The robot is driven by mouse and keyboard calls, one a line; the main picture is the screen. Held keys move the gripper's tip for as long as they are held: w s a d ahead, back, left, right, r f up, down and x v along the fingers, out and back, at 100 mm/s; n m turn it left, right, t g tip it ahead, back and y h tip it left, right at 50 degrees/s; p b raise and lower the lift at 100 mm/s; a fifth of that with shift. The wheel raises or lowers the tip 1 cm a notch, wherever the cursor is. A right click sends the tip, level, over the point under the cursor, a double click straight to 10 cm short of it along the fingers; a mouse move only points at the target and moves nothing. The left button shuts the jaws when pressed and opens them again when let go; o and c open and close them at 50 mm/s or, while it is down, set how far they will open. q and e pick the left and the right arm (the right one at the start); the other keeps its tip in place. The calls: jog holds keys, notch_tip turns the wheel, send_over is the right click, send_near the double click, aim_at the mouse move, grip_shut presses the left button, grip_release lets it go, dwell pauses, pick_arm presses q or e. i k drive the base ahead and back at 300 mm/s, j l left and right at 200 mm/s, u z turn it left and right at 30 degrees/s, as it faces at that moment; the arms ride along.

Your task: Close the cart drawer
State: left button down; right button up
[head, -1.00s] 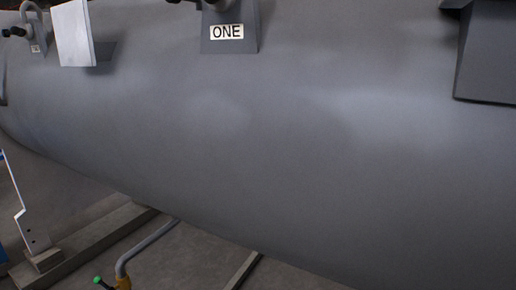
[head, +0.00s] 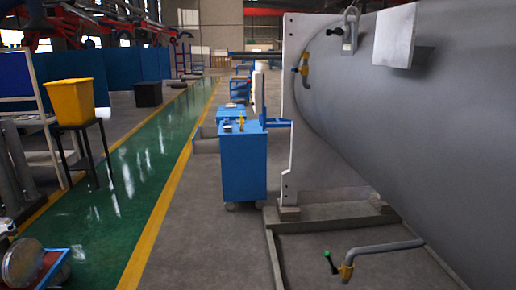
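A blue cart (head: 243,165) on casters stands on the grey floor near the middle of the head view, left of the big shell. A grey drawer (head: 205,143) sticks out from the cart's left side, so it is open. Small items, one of them yellow, sit on the cart's top. The cart is some way off from me. Neither of my grippers is in view.
The large grey shell (head: 420,130) and its white end plate (head: 318,150) fill the right. A pipe with a green-tipped valve (head: 375,249) stands low in front. A yellow bin (head: 71,98) is on a stand at left. The green walkway (head: 130,170) and grey floor leave free room.

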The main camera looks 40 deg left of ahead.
aim_at(201, 145)
jog(key=i+j+u, duration=0.1)
jog(key=j+u, duration=0.25)
jog(key=i+j+u, duration=0.15)
jog(key=j+u, duration=0.15)
jog(key=j, duration=0.15)
jog(key=i+j+u, duration=0.2)
jog(key=j+u, duration=0.15)
jog(key=i+j+u, duration=0.9)
jog(key=i+u, duration=0.2)
jog(key=i+j+u, duration=0.1)
jog(key=i+u, duration=0.3)
jog(key=i+j+z, duration=0.1)
jog(key=i+z, duration=0.15)
jog(key=i, duration=0.25)
jog(key=i+j+z, duration=0.15)
jog(key=i+z, duration=0.15)
jog(key=i, duration=0.2)
jog(key=i+j+z, duration=0.25)
jog(key=i, duration=0.2)
jog(key=i+j+z, duration=0.25)
jog(key=i+j, duration=0.15)
